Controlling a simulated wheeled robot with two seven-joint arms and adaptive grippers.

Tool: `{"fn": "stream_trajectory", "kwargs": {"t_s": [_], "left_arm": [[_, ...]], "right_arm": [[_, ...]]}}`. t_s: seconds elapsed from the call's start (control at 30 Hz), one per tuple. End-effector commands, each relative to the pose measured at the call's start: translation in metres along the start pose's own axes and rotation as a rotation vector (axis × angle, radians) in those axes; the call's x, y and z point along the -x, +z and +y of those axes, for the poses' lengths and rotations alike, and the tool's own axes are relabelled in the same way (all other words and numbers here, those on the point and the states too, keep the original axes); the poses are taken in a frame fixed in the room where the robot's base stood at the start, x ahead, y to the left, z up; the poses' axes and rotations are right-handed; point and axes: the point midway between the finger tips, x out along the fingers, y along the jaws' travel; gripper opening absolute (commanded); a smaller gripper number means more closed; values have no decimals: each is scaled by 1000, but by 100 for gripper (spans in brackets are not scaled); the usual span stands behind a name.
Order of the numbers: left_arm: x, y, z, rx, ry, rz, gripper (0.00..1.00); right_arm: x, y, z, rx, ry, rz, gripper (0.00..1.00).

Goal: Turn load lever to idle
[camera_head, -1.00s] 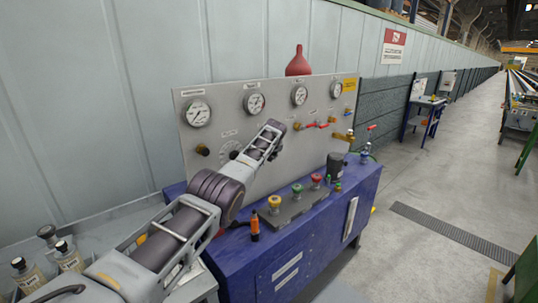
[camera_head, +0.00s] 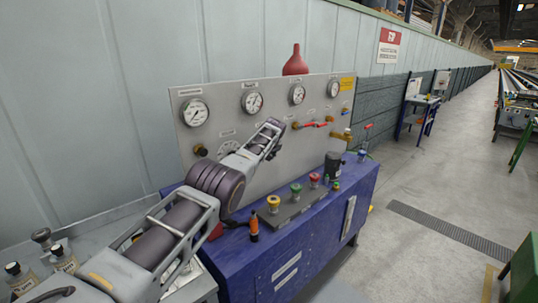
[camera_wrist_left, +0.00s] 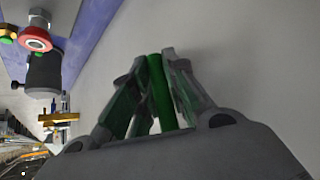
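A green lever handle (camera_wrist_left: 160,92) stands between the fingers of my left gripper (camera_wrist_left: 161,56) in the left wrist view. The fingers lie close on both sides of it and look shut on it. In the head view my left gripper (camera_head: 273,130) is at the grey gauge panel (camera_head: 300,133), below the second gauge, and covers the handle. A dial plate (camera_head: 229,147) shows partly behind the gripper. I cannot read its label. My right gripper is in neither view.
Red-handled valves (camera_head: 314,124) stick out right of my gripper. Yellow, green and red knobs (camera_head: 296,191) and a black cylinder (camera_head: 333,165) stand on the blue cabinet (camera_head: 300,245). An orange-and-black item (camera_head: 254,227) is near its front edge.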

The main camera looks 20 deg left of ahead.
Motion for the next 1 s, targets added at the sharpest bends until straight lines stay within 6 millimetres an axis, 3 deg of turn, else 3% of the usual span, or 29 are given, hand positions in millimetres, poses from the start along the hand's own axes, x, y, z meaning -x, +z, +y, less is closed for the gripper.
{"fn": "stream_trajectory", "kwargs": {"t_s": [1.0], "left_arm": [[6,-1,2,0,0,0,24]], "right_arm": [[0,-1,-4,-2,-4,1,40]]}}
